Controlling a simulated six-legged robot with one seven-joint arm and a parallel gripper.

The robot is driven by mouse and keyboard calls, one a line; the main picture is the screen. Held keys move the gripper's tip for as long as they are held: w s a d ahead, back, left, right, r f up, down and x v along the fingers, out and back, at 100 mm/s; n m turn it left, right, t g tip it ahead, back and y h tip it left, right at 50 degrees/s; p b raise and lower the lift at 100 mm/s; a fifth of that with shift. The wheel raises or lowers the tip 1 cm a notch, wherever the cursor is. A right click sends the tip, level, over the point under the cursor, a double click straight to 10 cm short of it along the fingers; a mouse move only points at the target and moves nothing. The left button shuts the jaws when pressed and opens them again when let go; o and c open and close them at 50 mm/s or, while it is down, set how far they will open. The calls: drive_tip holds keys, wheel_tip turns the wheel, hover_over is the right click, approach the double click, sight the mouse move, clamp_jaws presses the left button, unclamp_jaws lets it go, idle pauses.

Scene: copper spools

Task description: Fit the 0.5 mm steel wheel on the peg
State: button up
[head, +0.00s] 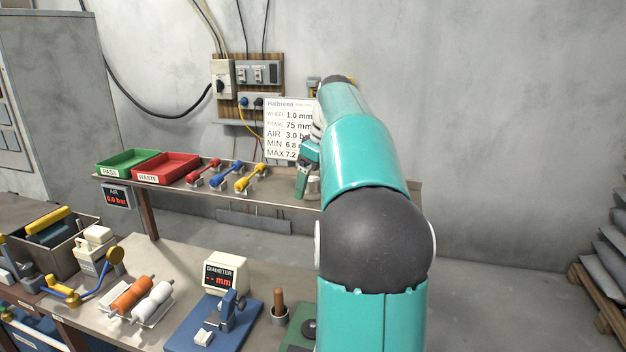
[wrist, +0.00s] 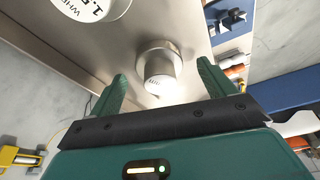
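In the wrist view, a pale metal cylinder (wrist: 160,72) with a wider collar stands on the metal shelf. Small marks on its end are too faint to read, so I cannot tell whether it is a wheel or the peg. My gripper (wrist: 162,78) is open, with one green finger on each side of the cylinder and apart from it. A round white label (wrist: 88,6) reading "WHEEL" and what looks like "1.5" is cut off at the top left. In the head view, my gripper (head: 305,180) is over the shelf's right part, partly hidden by my arm.
The shelf (head: 275,190) also holds a green tray (head: 128,160), a red tray (head: 167,167) and coloured handled tools (head: 228,175). A card (head: 288,130) behind reads "WHEEL 1.0 mm". A diameter gauge (head: 224,275) stands on the lower bench.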

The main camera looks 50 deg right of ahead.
drive_tip(key=v, duration=1.3)
drive_tip(key=shift+r, duration=0.4)
drive_tip(key=a+f+m, duration=0.1)
drive_tip(key=a+f, duration=0.2)
drive_tip(key=a, duration=0.8)
drive_tip(key=a+f+m, duration=0.1)
drive_tip(key=a+f, duration=0.2)
drive_tip(key=a, duration=0.9)
drive_tip(key=s+a+f+t, duration=0.1)
drive_tip(key=s+a+f, duration=0.5)
drive_tip(key=a+f, duration=0.2)
drive_tip(key=s+a+f+t, duration=0.1)
drive_tip(key=s+a+f, duration=0.5)
drive_tip(key=f, duration=0.6)
drive_tip(key=shift+s+a+f+h, duration=0.3)
drive_tip(key=shift+s+a, duration=0.1)
drive_tip(key=shift+a, duration=0.5)
drive_tip(key=shift+r, duration=0.1)
drive_tip(key=c, duration=1)
drive_tip(key=shift+a+m, duration=0.1)
drive_tip(key=shift+m, duration=0.2)
